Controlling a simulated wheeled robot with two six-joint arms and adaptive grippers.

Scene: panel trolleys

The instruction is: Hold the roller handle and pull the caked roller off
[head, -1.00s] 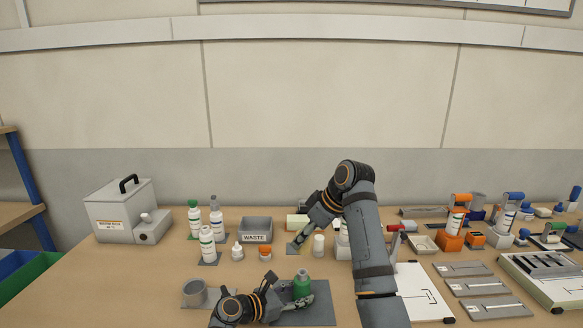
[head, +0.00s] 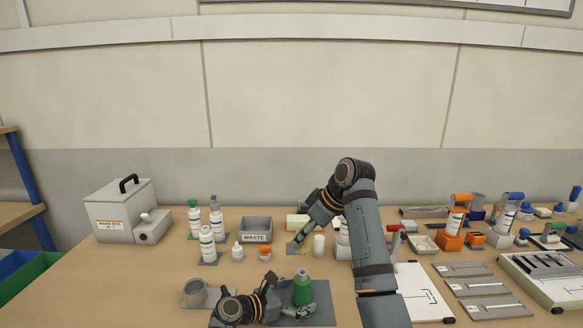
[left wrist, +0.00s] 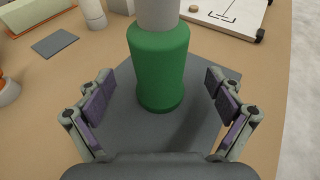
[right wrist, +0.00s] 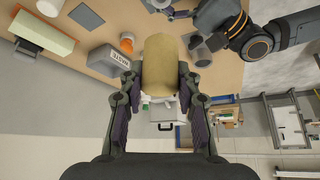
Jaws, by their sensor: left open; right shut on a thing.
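The roller handle (head: 302,292), a green grip with a grey upper part, stands upright on a grey mat at the front. It also fills the middle of the left wrist view (left wrist: 158,65). My left gripper (head: 288,298) is open, with its fingers on either side of the green grip and a gap at each side. My right gripper (head: 297,244) is shut farther back, near a small grey mat. In the right wrist view it holds a tan cylinder (right wrist: 160,62) between its fingers, which looks like the caked roller. The head view does not show this cylinder clearly.
A grey bin marked WASTE (head: 255,230) stands left of my right gripper. A white cylinder (head: 319,246) and an orange-capped jar (head: 265,254) stand close by. A grey cup (head: 195,292) is left of my left gripper. Free tabletop lies at the left front.

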